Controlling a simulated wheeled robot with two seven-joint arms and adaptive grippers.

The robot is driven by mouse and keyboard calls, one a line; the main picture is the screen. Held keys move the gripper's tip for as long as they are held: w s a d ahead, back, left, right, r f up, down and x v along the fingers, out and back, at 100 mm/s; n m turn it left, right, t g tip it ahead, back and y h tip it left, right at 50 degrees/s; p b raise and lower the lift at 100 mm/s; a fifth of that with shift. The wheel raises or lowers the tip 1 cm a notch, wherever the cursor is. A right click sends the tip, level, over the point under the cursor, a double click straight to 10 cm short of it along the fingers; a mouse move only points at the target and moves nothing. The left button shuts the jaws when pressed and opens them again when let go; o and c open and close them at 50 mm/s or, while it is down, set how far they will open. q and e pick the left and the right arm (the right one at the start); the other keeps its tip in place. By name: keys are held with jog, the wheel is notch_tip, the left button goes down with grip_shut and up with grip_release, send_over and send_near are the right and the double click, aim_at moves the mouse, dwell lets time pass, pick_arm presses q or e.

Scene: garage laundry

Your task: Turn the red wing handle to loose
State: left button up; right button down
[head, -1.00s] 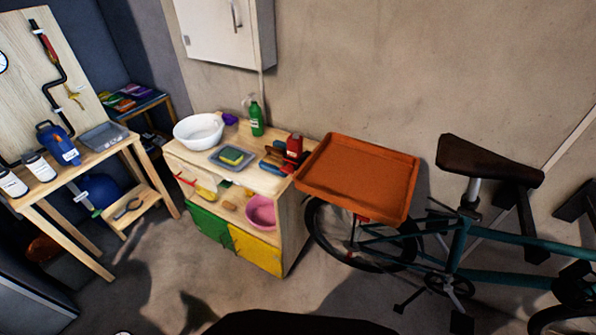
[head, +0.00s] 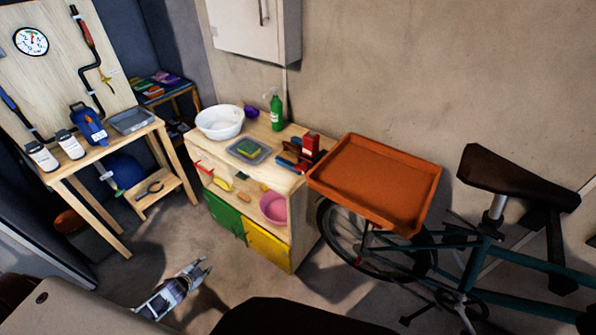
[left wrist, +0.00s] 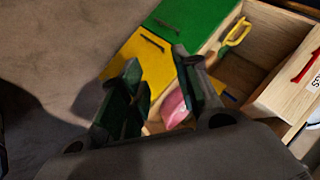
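A red part (head: 84,34) sits on the dark pipe on the wooden board at the upper left of the head view; it is too small to tell whether it is the red wing handle or how it is turned. A red bar handle (head: 203,167) is on the wooden cabinet's front, and it also shows in the left wrist view (left wrist: 306,66). My left gripper (head: 198,270) is low over the floor, in front of the cabinet and apart from both. In the left wrist view its two fingers (left wrist: 158,72) are spread and empty. My right gripper is not in view.
The wooden cabinet (head: 287,186) carries a white bowl (head: 220,122) and a green bottle (head: 276,112). An orange tray (head: 375,184) and a bicycle (head: 470,244) are to its right. A workbench (head: 88,160) stands at the left. Floor between bench and cabinet is clear.

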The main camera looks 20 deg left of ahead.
pick_arm(q)
jog(key=w+d+r+m+t+h, duration=0.25)
jog(key=w+r, duration=0.45)
jog(key=r, duration=0.4)
jog(key=w+d+r+m+t+h, duration=0.2)
jog(key=w+d+r+m+t, duration=0.15)
jog(key=w+r, duration=0.55)
jog(key=s+d+r+m+g+h, duration=0.1)
jog(key=d+r+m+h, duration=0.4)
jog(key=d+r, duration=0.4)
jog(key=s+d+r+m+h, duration=0.1)
jog(key=d+r+m+h, duration=0.3)
jog(key=r, duration=0.9)
jog(key=d+m, duration=0.3)
jog(key=d, duration=0.2)
jog(key=shift+s+d+r+m+g+h, duration=0.15)
jog(key=shift+d+r+m+g+h, duration=0.15)
jog(key=shift+g+h, duration=0.1)
